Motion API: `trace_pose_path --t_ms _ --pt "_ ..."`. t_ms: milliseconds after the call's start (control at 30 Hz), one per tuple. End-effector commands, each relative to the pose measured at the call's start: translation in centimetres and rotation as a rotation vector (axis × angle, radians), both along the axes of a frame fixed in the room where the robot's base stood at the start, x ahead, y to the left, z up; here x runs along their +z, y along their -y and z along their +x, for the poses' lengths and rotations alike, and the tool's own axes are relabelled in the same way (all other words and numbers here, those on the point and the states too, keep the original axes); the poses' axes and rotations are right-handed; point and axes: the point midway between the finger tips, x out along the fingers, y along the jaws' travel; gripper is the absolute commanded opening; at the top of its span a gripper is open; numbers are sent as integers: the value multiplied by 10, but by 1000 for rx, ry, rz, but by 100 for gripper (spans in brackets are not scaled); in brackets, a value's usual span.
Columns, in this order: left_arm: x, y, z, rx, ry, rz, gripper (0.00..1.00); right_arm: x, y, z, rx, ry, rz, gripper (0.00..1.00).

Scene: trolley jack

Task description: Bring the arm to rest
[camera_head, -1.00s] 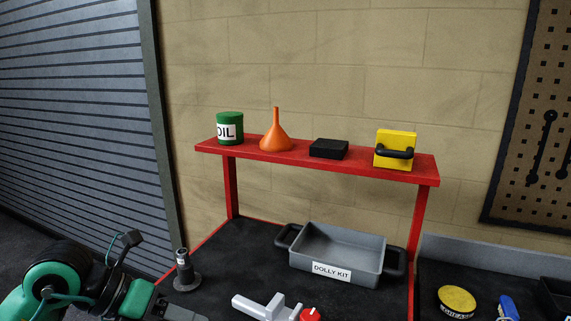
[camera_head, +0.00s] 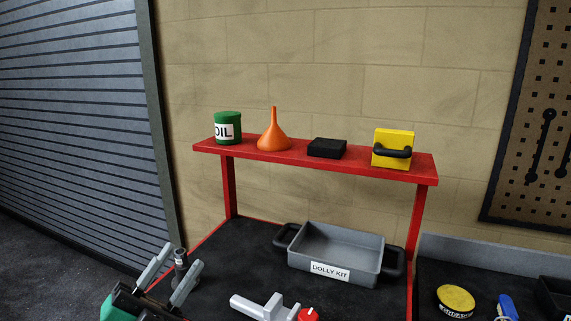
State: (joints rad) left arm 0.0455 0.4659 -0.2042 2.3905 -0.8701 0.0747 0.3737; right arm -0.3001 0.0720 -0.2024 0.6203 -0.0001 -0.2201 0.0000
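My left gripper (camera_head: 170,273) is at the lower left of the head view. My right gripper is not in view.
A grey tray labelled DOLLY KIT (camera_head: 330,271) sits on the dark bench under a red shelf (camera_head: 297,160). The shelf holds an oil can (camera_head: 228,127), orange funnel (camera_head: 273,133), black box (camera_head: 327,149) and yellow box (camera_head: 393,149). A grey tool with red knob (camera_head: 264,307) lies in front.

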Motion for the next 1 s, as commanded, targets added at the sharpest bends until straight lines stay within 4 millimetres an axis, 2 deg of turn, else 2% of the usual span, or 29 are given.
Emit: trace_pose_path --t_ms 167,267,367,400,467,500,600,700,800,1000 --pt "-58 -48 25 205 -325 -255 39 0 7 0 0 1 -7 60" --pt "-105 -70 29 316 -533 -363 39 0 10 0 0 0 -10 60" --pt "-160 -87 23 424 -758 -445 39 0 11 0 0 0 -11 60" --pt "-183 -92 18 465 -852 -470 39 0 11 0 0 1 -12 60" --pt "-218 -97 5 522 -996 -501 39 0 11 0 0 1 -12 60" --pt "-241 -99 -6 558 -1096 -519 39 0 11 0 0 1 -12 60" --pt "-294 -98 -39 631 -1338 -537 39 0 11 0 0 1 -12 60" --pt "-334 -93 -74 681 -1546 -535 39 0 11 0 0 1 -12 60" --pt "-361 -86 -107 711 -1718 -522 39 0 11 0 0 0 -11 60" --pt "-396 -70 -168 734 -2003 -475 39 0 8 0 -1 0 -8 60"
